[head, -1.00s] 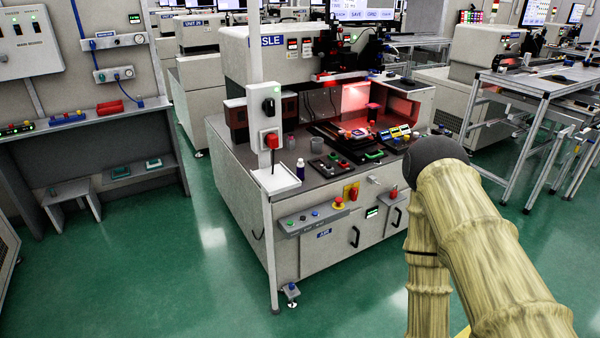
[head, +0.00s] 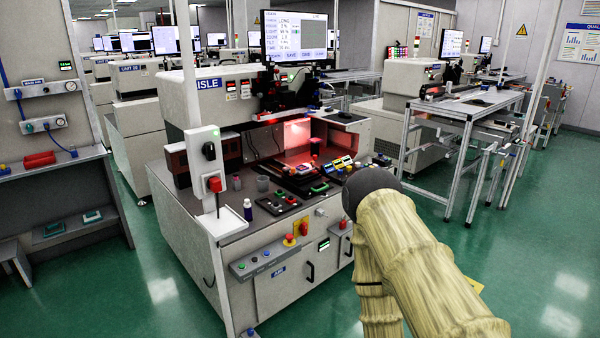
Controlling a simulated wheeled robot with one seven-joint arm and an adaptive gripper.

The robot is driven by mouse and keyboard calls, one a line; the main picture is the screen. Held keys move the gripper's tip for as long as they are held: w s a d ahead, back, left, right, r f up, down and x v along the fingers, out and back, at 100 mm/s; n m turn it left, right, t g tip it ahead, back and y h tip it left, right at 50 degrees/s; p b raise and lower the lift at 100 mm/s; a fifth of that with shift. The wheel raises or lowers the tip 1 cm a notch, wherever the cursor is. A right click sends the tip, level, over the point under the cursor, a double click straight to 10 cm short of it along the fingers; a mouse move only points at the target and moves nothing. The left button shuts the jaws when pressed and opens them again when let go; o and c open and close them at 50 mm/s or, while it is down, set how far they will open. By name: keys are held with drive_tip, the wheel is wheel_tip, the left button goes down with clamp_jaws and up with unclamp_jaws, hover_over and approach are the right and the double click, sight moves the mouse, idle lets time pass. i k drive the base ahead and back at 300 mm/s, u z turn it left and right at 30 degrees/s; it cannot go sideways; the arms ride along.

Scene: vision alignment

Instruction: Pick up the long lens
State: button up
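I cannot single out the long lens. The inspection machine (head: 215,160) marked "ISLE" stands ahead of me. A dark camera rig (head: 272,88) hangs above the red-lit bay. My arm, in a ribbed tan sleeve, comes in at the lower right. My gripper does not show, so its state is hidden.
A monitor (head: 293,36) with a line reading "LONG" stands above the machine. A post with a red switch (head: 214,185) rises at its near corner. A metal-frame table (head: 458,115) stands at the right and a shelf bench (head: 60,170) at the left. Green floor (head: 530,260) is clear at right.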

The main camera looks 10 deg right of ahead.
sight(249, 216)
drive_tip(key=u, duration=0.2)
drive_tip(key=i, duration=1.55)
drive_tip(key=u, duration=0.15)
